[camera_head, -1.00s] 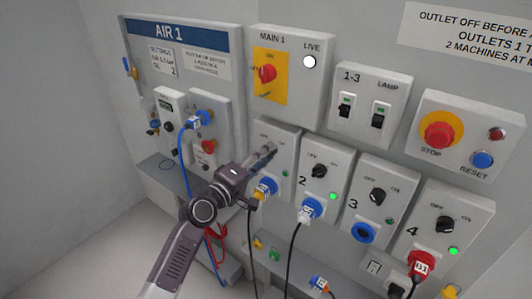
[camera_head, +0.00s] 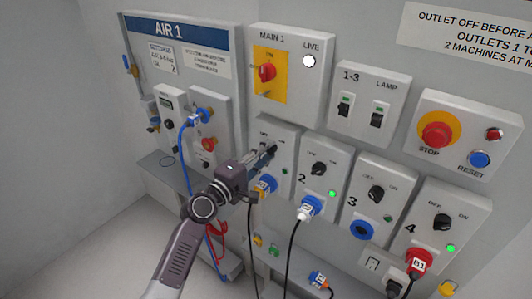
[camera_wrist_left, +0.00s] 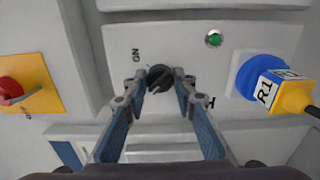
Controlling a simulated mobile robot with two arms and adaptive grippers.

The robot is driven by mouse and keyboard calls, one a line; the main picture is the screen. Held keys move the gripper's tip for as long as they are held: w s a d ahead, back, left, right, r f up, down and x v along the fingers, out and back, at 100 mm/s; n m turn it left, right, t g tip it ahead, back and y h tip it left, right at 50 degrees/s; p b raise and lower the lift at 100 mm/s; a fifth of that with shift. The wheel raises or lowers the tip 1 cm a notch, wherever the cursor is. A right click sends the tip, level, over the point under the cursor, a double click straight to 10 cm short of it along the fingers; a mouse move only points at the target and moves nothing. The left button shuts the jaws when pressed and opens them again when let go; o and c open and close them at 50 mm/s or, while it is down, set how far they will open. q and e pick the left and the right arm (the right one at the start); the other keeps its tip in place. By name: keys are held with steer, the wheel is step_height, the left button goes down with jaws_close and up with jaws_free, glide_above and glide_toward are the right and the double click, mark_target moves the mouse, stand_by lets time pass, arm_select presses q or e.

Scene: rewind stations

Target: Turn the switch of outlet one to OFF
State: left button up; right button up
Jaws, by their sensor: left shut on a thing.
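My left gripper (camera_head: 269,151) is at the upper part of the outlet one panel (camera_head: 289,141). In the left wrist view its two fingers (camera_wrist_left: 162,82) stand on either side of the black round switch knob (camera_wrist_left: 159,76) and are shut on it. An ON label (camera_wrist_left: 136,55) shows left of the knob there; the other label is mostly hidden by a finger. I cannot tell clearly where the knob points. Outlet one's green lamp (camera_wrist_left: 214,39) looks dark green. A blue socket with a yellow plug marked R1 (camera_wrist_left: 275,90) is beside it. My right gripper is out of view.
Outlets 2 (camera_head: 325,180), 3 (camera_head: 379,205) and 4 (camera_head: 440,235) stand to the right with their own knobs. The MAIN 1 switch (camera_head: 266,72) is above, the STOP button (camera_head: 437,134) at right. Blue hose and black cables hang near my arm.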

arm_select(q)
steer(key=o, duration=1.2)
steer(key=shift+c, duration=0.2)
steer(key=v, duration=1.2)
